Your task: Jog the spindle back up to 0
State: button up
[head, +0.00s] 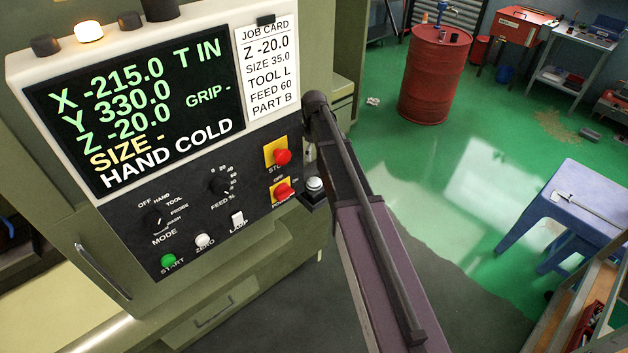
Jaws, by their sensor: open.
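The control panel (145,262) fills the left of the head view. Its screen (150,112) reads X -215.0, Y 330.0, Z -20.0, T IN, GRIP -, SIZE - and HAND COLD. A mode dial (153,222) has OFF, HAND, TOOL and PROBE marks; its exact pointer position is too small to tell. A feed dial (219,184) is to its right. A silver-capped control (315,185) on a black mount stands at the panel's right edge. I cannot make out a spindle. My gripper is not in view.
A green START button (168,262), white ZERO button (203,241), lamp switch (238,219) and red stop button (283,157) are on the panel. A red drum (434,75) stands on open green floor.

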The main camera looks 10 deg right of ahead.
aim_at(314, 182)
jog(key=shift+f, duration=0.1)
notch_tip(314, 182, down, 14)
jog(key=b, duration=1.3)
jog(key=shift+r+b, duration=0.2)
jog(key=shift+b, duration=0.15)
jog(key=c, duration=1)
